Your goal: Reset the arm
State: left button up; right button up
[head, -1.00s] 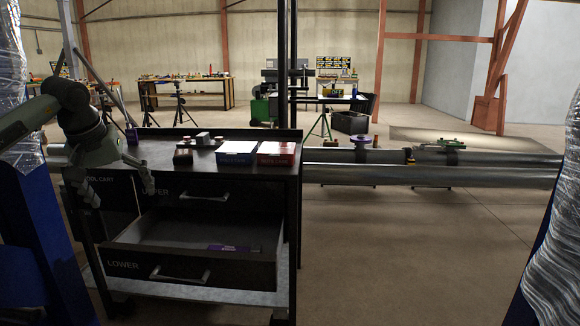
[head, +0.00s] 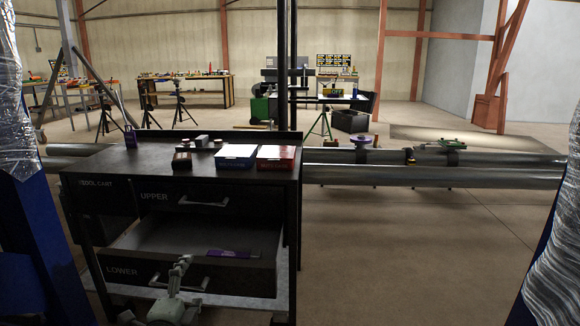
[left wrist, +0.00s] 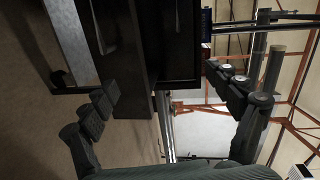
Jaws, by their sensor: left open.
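My left gripper (head: 180,278) is low in the head view, in front of the lower drawer (head: 140,273) of the black tool cart (head: 110,165). In the left wrist view its fingers (left wrist: 172,100) are spread wide with nothing between them, and the dark cart shows sideways beyond them. Whether the gripper touches the drawer front or its handle cannot be told. The lower drawer is pulled out and holds a flat purple item (head: 228,253). The upper drawer (head: 165,197) looks shut. My right gripper is in neither view.
A blue-and-white box (head: 236,156), a red-and-white box (head: 276,157) and small items stand on the cart top. Long metal pipes (head: 430,174) run behind the cart. Blue posts with clear wrap (head: 555,240) flank the view. Open floor (head: 400,260) lies right of the cart.

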pick_arm(q)
jog(key=s+a+f+n+g+y, duration=0.2)
jog(key=s+a+f+n+g, duration=0.2)
jog(key=s+f+n, duration=0.55)
jog(key=s+f+n+g, duration=0.3)
jog(key=s+f, duration=0.5)
jog(key=s, duration=0.3)
jog(key=s+a+f+n+g, duration=0.1)
jog(key=s+f+n+g, duration=0.2)
jog(key=s+f+g, duration=0.3)
jog(key=s+f, duration=0.1)
jog(key=s, duration=0.4)
jog(key=shift+f+h+p, duration=0.3)
jog(key=shift+f, duration=0.05)
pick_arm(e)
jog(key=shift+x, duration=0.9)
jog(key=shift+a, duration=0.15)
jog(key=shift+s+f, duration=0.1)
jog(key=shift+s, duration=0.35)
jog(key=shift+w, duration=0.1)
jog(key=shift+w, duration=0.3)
